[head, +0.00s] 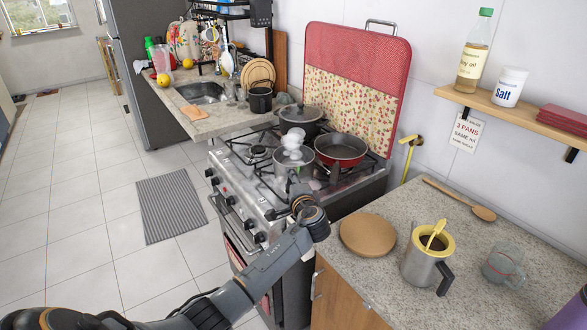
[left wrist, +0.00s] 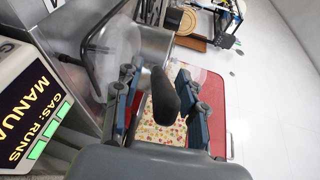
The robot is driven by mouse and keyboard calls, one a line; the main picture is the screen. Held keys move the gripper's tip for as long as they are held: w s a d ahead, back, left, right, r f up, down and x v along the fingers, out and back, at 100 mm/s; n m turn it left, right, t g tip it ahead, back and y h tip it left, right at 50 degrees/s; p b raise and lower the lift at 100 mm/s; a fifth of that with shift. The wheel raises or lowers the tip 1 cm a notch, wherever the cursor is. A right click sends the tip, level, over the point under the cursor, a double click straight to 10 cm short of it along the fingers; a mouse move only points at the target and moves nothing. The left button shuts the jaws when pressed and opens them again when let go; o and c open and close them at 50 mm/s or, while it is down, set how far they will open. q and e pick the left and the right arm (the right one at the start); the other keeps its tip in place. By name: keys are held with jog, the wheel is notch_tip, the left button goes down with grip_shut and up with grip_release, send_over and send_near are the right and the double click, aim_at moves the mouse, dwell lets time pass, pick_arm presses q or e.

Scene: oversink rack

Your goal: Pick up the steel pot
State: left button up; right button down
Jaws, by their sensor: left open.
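The steel pot (head: 280,170) stands on the near burner of the stove, with white steam-like puffs over it. Its shiny wall (left wrist: 155,45) also shows at the top of the left wrist view, partly behind my fingers. Its black handle (left wrist: 165,97) points toward the wrist camera and lies between my fingers. My left gripper (head: 301,190) is at the pot's near side, over the stove front edge. In the left wrist view the left gripper (left wrist: 158,82) is open, one finger on each side of the handle. Contact with the handle cannot be told. My right gripper is not in view.
A red pan (head: 341,150) stands right of the pot and a dark lidded pot (head: 299,118) behind it on the stove (head: 245,190). A red floral board (head: 355,85) leans behind. The right counter holds a round wooden board (head: 368,235) and a steel jug (head: 424,265).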

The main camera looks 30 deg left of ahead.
pick_arm(q)
jog(key=shift+x, duration=0.75)
jog(key=shift+d+f, duration=0.1)
grip_shut()
jog(key=shift+r, duration=0.25)
